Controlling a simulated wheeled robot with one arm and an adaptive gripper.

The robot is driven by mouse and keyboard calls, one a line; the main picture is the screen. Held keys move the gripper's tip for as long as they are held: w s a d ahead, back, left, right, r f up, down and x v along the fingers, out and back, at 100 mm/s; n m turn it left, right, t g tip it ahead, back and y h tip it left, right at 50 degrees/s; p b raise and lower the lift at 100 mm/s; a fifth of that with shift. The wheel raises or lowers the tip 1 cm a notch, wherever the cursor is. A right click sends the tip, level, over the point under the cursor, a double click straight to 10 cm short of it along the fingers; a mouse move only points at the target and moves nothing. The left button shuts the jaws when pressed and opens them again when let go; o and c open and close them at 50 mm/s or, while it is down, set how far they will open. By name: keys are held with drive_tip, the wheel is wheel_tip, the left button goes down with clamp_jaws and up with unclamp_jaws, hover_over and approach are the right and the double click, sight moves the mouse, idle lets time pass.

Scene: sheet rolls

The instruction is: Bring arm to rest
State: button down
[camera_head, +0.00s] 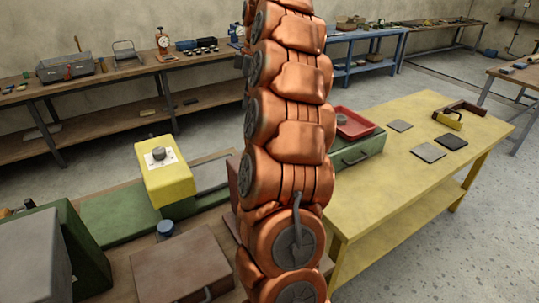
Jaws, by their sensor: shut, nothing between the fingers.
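My own orange arm stands nearly upright through the middle of the view and runs out past the top and bottom edges. My gripper does not show in this view. The arm hides part of the benches behind it.
A yellow table (388,185) at the right bears a green box (360,152), a red tray (352,124), several flat plates and a yellow-handled tool (448,118). At the left are a yellow block with a dial (168,180) and a brown box (183,268). Open floor (480,225) lies at the far right.

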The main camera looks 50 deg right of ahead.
drive_tip(key=shift+a, duration=0.1)
idle(0.3)
drive_tip(key=s+a+f+m+g, duration=0.1)
drive_tip(key=s+a+f, duration=0.15)
drive_tip(key=a, duration=0.95)
drive_tip(key=s+a+f+m+g, duration=0.1)
drive_tip(key=s+a+f, duration=0.15)
drive_tip(key=a, duration=0.85)
drive_tip(key=s+a+f+m, duration=0.2)
drive_tip(key=s+a+f, duration=0.1)
drive_tip(key=s, duration=0.4)
drive_tip(key=s+a+f+m+g+h, duration=0.1)
drive_tip(key=s+a+f+m, duration=0.1)
drive_tip(key=s+a+f, duration=0.2)
drive_tip(key=s+a+f+m, duration=0.2)
drive_tip(key=s+f, duration=0.4)
drive_tip(key=s, duration=0.4)
drive_tip(key=shift+s+a, duration=0.2)
drive_tip(key=shift+a, duration=0.5)
